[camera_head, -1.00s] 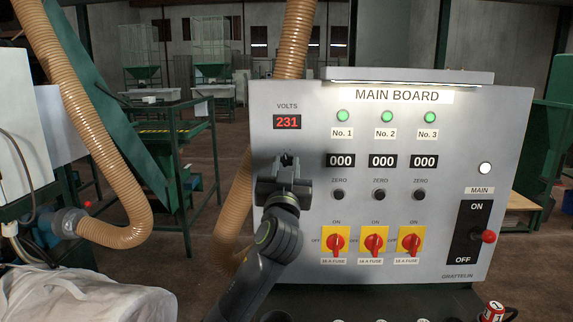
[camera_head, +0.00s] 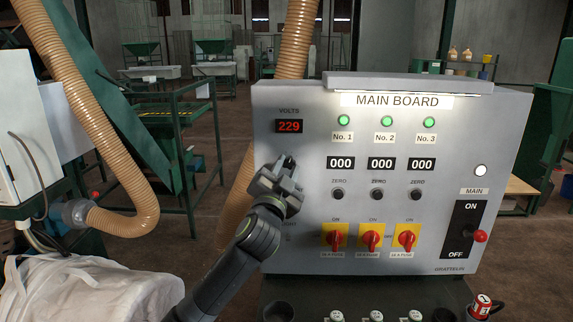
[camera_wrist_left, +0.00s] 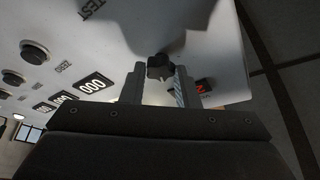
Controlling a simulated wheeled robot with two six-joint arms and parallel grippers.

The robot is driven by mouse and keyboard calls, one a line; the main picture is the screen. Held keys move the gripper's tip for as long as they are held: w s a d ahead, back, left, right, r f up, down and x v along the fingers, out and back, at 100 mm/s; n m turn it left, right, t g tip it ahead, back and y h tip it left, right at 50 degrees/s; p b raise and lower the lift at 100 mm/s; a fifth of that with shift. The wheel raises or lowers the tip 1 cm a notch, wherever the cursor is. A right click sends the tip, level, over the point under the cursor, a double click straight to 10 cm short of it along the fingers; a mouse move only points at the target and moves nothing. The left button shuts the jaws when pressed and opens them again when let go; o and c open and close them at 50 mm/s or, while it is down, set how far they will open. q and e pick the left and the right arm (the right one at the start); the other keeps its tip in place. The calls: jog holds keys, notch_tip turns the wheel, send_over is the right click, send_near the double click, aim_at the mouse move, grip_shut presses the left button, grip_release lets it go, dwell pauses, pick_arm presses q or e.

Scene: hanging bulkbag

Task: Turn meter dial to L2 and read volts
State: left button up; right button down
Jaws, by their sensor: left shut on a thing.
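The grey main board (camera_head: 310,255) stands upright in front of me. Its red volts display (camera_head: 289,126) reads 229 and shows at an angle in the left wrist view (camera_wrist_left: 204,86). My left gripper (camera_head: 287,162) is against the board below that display, tilted to the right, and hides the meter dial in the head view. In the left wrist view the dark dial knob (camera_wrist_left: 160,67) sits between the fingers (camera_wrist_left: 160,80), which are shut on it. I cannot read the dial's position marks or where it points. My right gripper is not in view.
Right of my gripper are black zero buttons (camera_head: 377,194), red switches on yellow plates (camera_head: 371,238) and the main lever (camera_head: 480,236). Green lamps (camera_head: 387,121) are lit. A ribbed hose (camera_head: 112,170) and a white bag (camera_head: 90,295) are at left.

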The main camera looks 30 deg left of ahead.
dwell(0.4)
pick_arm(q)
jog(key=o, duration=1)
jog(key=shift+a, duration=0.1)
jog(key=shift+s+f, duration=0.15)
jog(key=shift+s, duration=0.15)
jog(key=v, duration=1.6)
jog(key=shift+s, duration=0.35)
jog(key=shift+f, duration=0.1)
